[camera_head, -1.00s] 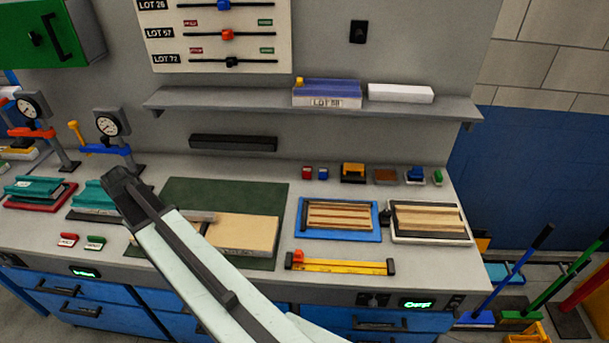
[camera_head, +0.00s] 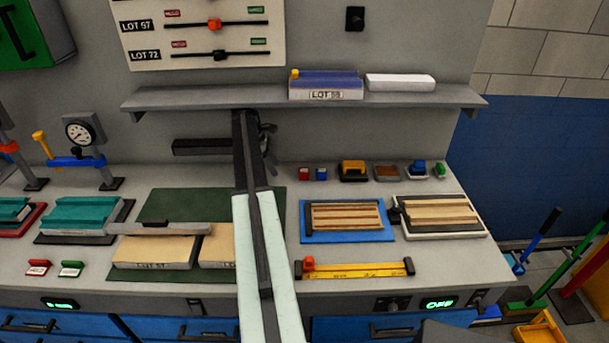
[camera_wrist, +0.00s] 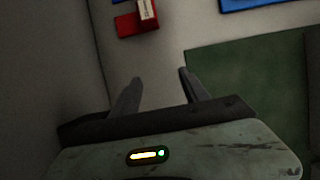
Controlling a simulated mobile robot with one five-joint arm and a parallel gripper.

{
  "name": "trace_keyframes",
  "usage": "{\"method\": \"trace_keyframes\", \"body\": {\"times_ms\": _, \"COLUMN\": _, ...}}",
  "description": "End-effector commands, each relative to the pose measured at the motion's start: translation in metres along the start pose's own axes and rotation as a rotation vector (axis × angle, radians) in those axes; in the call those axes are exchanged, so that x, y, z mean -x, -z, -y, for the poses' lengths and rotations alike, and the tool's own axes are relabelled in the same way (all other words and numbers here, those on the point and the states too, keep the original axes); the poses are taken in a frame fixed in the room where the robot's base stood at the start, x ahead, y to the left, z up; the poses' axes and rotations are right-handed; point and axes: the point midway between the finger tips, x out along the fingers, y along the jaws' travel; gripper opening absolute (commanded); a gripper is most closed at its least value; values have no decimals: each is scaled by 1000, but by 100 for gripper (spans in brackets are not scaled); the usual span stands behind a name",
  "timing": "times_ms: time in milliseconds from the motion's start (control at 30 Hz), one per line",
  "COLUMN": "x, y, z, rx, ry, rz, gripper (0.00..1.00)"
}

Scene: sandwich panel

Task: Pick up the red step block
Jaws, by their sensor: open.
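A small red block (camera_head: 304,173) stands at the back of the bench beside a small blue block (camera_head: 320,174). In the wrist view a red block (camera_wrist: 128,24), with a stepped outline and a pale label, lies beyond my fingertips near the top edge. My gripper (camera_wrist: 160,77) is open, with nothing between its fingers, and apart from the red block. In the head view my gripper is largely hidden behind my arm, to the left of the block and below the shelf.
The grey shelf (camera_head: 210,98) overhangs the bench back. A blue tray (camera_head: 307,236) lies in front. A green mat (camera_head: 160,205) lies left; a dark bar (camera_head: 200,147) is on the wall.

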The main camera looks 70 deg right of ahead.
Motion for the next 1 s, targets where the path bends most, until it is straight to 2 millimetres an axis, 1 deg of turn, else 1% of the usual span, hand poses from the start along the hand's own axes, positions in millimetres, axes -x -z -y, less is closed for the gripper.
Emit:
{"method": "trace_keyframes", "body": {"times_ms": 33, "x": -5, "y": -11, "z": 1, "rx": -4, "ry": 2, "rz": 0, "gripper": 53}}
{"method": "trace_keyframes", "body": {"times_ms": 200, "x": -19, "y": -46, "z": 1, "rx": -7, "ry": 1, "rz": 0, "gripper": 53}}
{"method": "trace_keyframes", "body": {"times_ms": 300, "x": -23, "y": -56, "z": 0, "rx": -6, "ry": 1, "rz": -1, "gripper": 53}}
{"method": "trace_keyframes", "body": {"times_ms": 433, "x": -24, "y": -58, "z": 0, "rx": -6, "ry": 1, "rz": 0, "gripper": 53}}
{"method": "trace_keyframes", "body": {"times_ms": 533, "x": -28, "y": -67, "z": 0, "rx": -8, "ry": 2, "rz": 0, "gripper": 53}}
{"method": "trace_keyframes", "body": {"times_ms": 667, "x": -37, "y": -89, "z": 1, "rx": -9, "ry": 3, "rz": 0, "gripper": 53}}
{"method": "trace_keyframes", "body": {"times_ms": 700, "x": -41, "y": -98, "z": 1, "rx": -10, "ry": 3, "rz": 0, "gripper": 53}}
{"method": "trace_keyframes", "body": {"times_ms": 733, "x": -46, "y": -102, "z": 1, "rx": -10, "ry": 2, "rz": 0, "gripper": 53}}
{"method": "trace_keyframes", "body": {"times_ms": 767, "x": -59, "y": -96, "z": 0, "rx": -8, "ry": 2, "rz": -1, "gripper": 53}}
{"method": "trace_keyframes", "body": {"times_ms": 800, "x": -68, "y": -95, "z": 0, "rx": -8, "ry": 1, "rz": -1, "gripper": 53}}
{"method": "trace_keyframes", "body": {"times_ms": 833, "x": -71, "y": -96, "z": 0, "rx": -8, "ry": 1, "rz": -1, "gripper": 53}}
{"method": "trace_keyframes", "body": {"times_ms": 900, "x": -75, "y": -97, "z": 0, "rx": -7, "ry": 1, "rz": 0, "gripper": 53}}
{"method": "trace_keyframes", "body": {"times_ms": 1000, "x": -72, "y": -99, "z": 0, "rx": -7, "ry": 1, "rz": 0, "gripper": 53}}
